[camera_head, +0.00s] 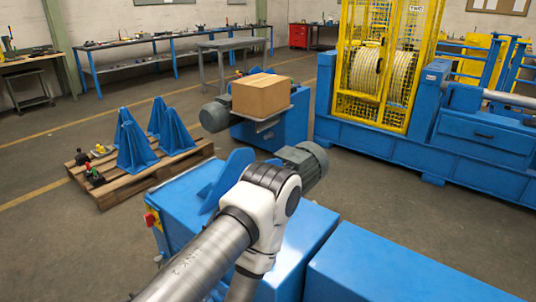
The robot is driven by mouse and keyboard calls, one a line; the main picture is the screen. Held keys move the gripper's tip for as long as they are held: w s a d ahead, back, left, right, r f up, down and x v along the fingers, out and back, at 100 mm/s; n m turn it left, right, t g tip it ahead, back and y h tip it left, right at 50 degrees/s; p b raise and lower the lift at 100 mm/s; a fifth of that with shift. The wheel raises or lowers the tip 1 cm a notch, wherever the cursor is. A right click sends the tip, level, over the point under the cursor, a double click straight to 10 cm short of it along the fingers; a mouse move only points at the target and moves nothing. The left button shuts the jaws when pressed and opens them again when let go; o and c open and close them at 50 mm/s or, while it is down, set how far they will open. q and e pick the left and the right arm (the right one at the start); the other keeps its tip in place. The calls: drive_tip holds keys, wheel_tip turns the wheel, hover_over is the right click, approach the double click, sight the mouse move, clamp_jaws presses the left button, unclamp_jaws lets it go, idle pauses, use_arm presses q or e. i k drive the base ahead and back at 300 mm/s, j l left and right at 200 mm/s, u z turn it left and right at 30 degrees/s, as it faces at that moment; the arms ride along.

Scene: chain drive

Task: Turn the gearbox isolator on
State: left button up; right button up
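A small red and yellow switch (152,218) is on the left end of the nearest blue machine housing (185,205). It looks like an isolator, but its label and knob position are too small to tell. A grey motor (303,163) sits at the back of this machine. One of my arms, seemingly the left, reaches up from the bottom edge and bends down over the housing, to the right of the switch. Its gripper is below the picture. My other gripper is not seen either.
A wooden pallet (118,191) with blue brackets (137,150) stands to the left. A cardboard box (261,94) rests on another blue machine behind. A yellow guard cage (388,60) stands at the back right. Floor is free between pallet and machine.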

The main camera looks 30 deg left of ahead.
sight(150, 219)
drive_tip(key=u, duration=2.05)
drive_tip(key=i+j+z, duration=0.45)
drive_tip(key=i+j, duration=0.15)
drive_tip(key=i+j+z, duration=0.4)
drive_tip(key=j, duration=0.4)
drive_tip(key=i+j+z, duration=0.25)
drive_tip(key=j, duration=0.2)
